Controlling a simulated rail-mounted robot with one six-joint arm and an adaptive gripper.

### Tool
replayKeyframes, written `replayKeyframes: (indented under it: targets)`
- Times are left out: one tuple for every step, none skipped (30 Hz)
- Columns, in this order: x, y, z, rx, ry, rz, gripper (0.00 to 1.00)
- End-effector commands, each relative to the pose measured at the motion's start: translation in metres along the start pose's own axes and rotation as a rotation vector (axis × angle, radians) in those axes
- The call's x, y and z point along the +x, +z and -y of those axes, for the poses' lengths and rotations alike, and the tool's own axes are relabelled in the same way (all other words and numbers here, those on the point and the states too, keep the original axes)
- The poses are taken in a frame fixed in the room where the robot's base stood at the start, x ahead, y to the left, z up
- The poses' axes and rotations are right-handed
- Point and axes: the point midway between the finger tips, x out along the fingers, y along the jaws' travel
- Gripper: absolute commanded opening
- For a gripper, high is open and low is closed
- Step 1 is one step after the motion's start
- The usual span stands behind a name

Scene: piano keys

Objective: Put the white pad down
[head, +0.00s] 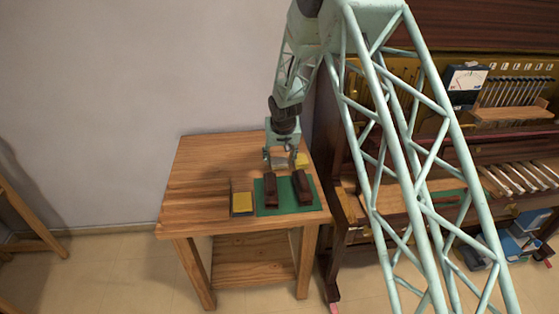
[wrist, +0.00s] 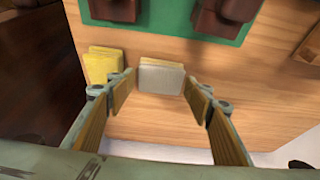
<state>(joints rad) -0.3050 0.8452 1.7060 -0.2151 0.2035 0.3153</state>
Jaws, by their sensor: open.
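The white pad (wrist: 161,78) looks greyish white with a tan back edge. In the wrist view it lies between my fingertips, with a gap on each side, and seems to rest on the wooden table (wrist: 150,120). My gripper (wrist: 158,86) is open, with one finger left of the pad and one right of it. In the head view my gripper (head: 281,157) is low over the back right part of the table, and the pad is partly hidden by the fingers.
A yellow pad stack (wrist: 102,66) stands just left of the white pad in the wrist view. A green mat (head: 284,207) holds two dark brown blocks. The piano (head: 520,170) stands right; the table's left side is clear.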

Motion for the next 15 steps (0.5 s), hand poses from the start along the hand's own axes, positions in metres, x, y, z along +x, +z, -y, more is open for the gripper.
replayKeyframes:
  targets:
    - [-0.007,-0.001,0.000,0.000,0.000,-0.001,0.47]
    - [-0.011,-0.001,0.000,0.000,0.000,-0.001,0.47]
    - [-0.016,-0.001,0.000,0.000,0.000,-0.001,0.47]
    - [-0.019,-0.001,0.000,0.000,0.000,-0.001,0.47]
    - [-0.023,-0.001,0.000,0.000,0.000,-0.001,0.47]
    - [-0.028,-0.001,0.000,0.000,0.000,-0.001,0.47]
    - [-0.031,-0.001,0.000,0.000,0.000,-0.001,0.47]
    - [-0.035,-0.001,0.000,0.000,0.000,-0.002,0.47]
    - [-0.040,-0.001,0.000,0.000,0.000,-0.002,0.47]
    - [-0.044,-0.001,0.000,0.000,0.000,-0.001,0.47]
    - [-0.047,0.000,0.000,0.000,0.000,0.000,0.47]
    - [-0.052,0.000,0.000,0.000,0.000,0.000,0.47]
    - [-0.056,0.000,0.000,0.000,0.000,0.000,0.47]
    - [-0.060,0.000,0.000,0.000,0.000,0.000,0.47]
    - [-0.065,-0.001,0.000,0.000,0.000,-0.001,0.47]
